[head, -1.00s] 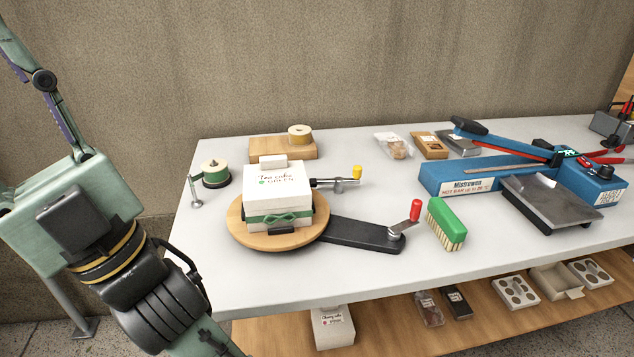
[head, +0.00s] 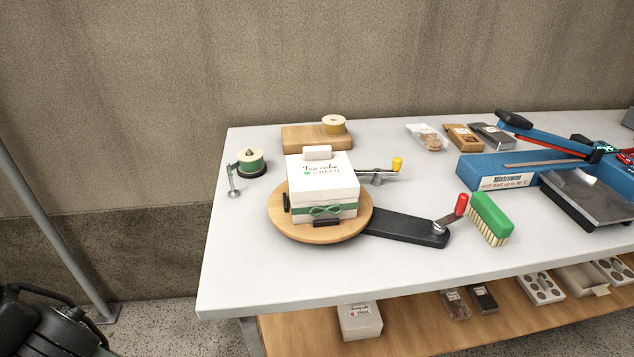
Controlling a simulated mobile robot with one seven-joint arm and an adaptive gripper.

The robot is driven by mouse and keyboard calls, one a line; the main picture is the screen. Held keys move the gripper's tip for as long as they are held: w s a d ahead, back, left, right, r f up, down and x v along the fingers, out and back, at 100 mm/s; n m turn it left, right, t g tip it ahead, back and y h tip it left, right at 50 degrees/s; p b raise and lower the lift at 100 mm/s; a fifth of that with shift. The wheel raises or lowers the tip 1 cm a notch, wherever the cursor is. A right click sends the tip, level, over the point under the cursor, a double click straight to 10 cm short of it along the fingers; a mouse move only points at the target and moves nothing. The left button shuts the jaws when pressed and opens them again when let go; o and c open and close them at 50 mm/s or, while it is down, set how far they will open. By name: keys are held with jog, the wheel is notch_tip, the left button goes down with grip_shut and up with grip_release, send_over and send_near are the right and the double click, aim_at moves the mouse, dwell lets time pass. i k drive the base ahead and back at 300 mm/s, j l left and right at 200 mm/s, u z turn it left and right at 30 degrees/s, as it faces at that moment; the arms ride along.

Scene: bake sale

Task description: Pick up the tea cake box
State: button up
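The tea cake box (head: 322,184) is white, with "Tea cake GREEN" lettering on its lid and a green patterned ribbon around its lower part. It sits upright on a round wooden turntable (head: 285,224), with small black stops against its sides. A small white block (head: 317,153) shows at the back edge of its lid. A black arm with a red-handled crank (head: 451,215) runs from the turntable to the right. A yellow-knobbed crank (head: 385,171) is behind the box. My gripper is out of view; only a dark part of my arm shows at the lower left.
A green ribbon spool (head: 249,163) stands left of the turntable, and a wooden block with a gold spool (head: 333,124) is behind. A green brush (head: 490,218) and a blue sealer (head: 510,172) are to the right. The table's (head: 232,280) front left is bare. Boxes sit on the lower shelf.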

aim_at(323, 184)
jog(key=k+l+z, duration=0.2)
jog(key=l+z, duration=0.2)
jog(key=k+l+z, duration=0.2)
jog(key=l+z, duration=0.15)
